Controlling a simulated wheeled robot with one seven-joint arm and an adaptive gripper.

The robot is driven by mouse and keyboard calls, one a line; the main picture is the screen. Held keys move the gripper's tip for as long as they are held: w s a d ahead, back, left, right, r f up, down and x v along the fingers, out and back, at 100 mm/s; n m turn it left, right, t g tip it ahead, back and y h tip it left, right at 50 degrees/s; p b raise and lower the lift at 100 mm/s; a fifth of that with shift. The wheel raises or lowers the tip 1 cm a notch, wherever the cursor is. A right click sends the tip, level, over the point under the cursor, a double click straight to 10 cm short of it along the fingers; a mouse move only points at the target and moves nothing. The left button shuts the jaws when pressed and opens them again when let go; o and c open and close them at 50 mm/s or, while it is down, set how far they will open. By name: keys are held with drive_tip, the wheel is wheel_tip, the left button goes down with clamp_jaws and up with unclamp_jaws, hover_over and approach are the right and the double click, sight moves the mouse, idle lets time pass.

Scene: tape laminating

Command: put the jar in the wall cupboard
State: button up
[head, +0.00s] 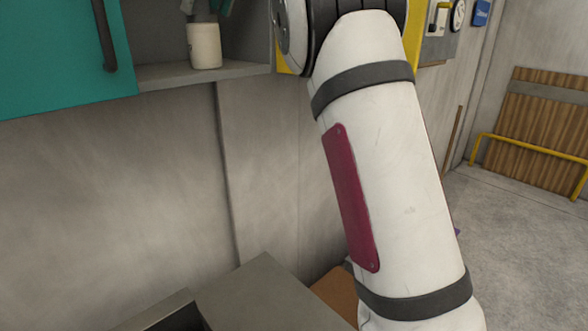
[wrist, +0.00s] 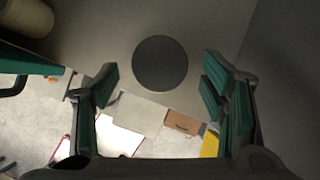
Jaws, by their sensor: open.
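A cream jar (head: 204,46) stands upright on the grey shelf (head: 190,73) of the wall cupboard. The cupboard's teal door (head: 60,50) is at its left. My gripper (head: 206,6) shows its green fingers just above the jar at the top edge of the head view. A cream rounded thing (wrist: 27,15) is cut off at the upper left.
The door's dark handle (head: 105,36) stands out near the shelf. The cupboard's side wall (wrist: 275,70) is close to the right finger in the wrist view. A grey worktop (head: 255,295) lies below. A wooden panel with a yellow rail (head: 530,146) is far right.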

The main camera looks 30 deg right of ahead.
drive_tip(key=s+f+n, duration=0.3)
drive_tip(key=s+n, duration=0.3)
drive_tip(key=s, duration=0.1)
drive_tip(key=s+f+n, duration=0.3)
drive_tip(key=s+n, duration=0.4)
drive_tip(key=s, duration=0.1)
drive_tip(key=s+f+n+h, duration=0.2)
drive_tip(key=s+f+n, duration=1.4)
drive_tip(key=f, duration=0.7)
drive_tip(key=s, duration=0.3)
drive_tip(key=shift+s+a+h, duration=0.2)
drive_tip(key=shift+a+h, duration=0.1)
drive_tip(key=shift+h, duration=0.1)
